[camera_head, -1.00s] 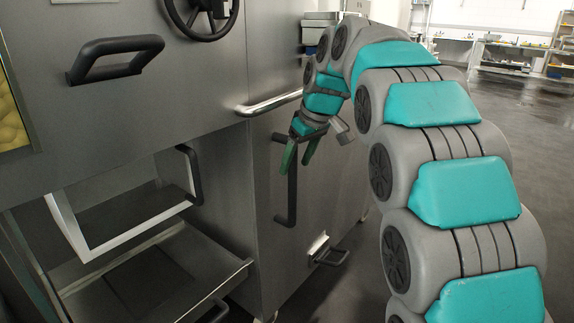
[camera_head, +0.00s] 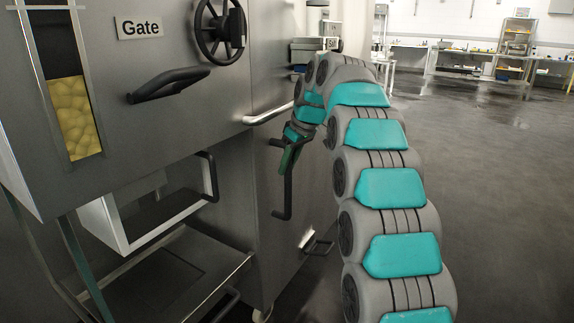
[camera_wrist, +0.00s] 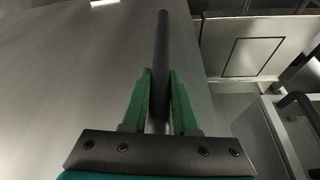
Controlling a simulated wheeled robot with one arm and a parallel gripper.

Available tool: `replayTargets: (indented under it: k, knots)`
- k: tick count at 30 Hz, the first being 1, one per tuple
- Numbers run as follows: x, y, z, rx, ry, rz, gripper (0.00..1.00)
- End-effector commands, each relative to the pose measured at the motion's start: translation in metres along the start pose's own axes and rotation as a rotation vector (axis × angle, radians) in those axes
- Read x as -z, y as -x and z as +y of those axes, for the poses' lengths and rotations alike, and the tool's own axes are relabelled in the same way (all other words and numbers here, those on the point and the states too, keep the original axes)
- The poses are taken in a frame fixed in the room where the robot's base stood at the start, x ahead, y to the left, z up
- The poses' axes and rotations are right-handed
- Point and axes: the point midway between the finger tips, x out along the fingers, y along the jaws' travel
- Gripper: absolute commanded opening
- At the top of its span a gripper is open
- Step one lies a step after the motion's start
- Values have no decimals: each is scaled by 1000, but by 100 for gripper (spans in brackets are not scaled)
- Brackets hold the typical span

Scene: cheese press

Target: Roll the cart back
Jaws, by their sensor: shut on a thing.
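A tall black bar handle (camera_head: 288,195) stands upright on the side of the grey metal lower body (camera_head: 232,190), which appears to be the cart. A caster (camera_head: 262,314) shows under its near corner. My gripper (camera_head: 287,160) has its green fingers around the upper part of this handle in the head view. In the wrist view, the dark bar (camera_wrist: 161,50) runs between the two green fingers of my gripper (camera_wrist: 161,85), which are shut on it. The handle's wall side is partly hidden by the fingers.
Above is a grey press housing with a "Gate" label (camera_head: 139,27), a black handwheel (camera_head: 220,28) and a window of yellow pieces (camera_head: 73,115). An open metal frame with a black handle (camera_head: 210,178) and a tray (camera_head: 190,255) jut at the left. The floor at right (camera_head: 490,200) is clear.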

Motion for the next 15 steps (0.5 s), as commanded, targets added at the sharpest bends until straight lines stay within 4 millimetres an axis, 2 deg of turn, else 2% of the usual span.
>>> replayTargets:
  k: [7,8,15]
  knots:
    - [2,1,4,-11,-3,11,0]
    - [2,1,4,-11,-3,11,31]
    - [1,1,3,-7,-2,6,57]
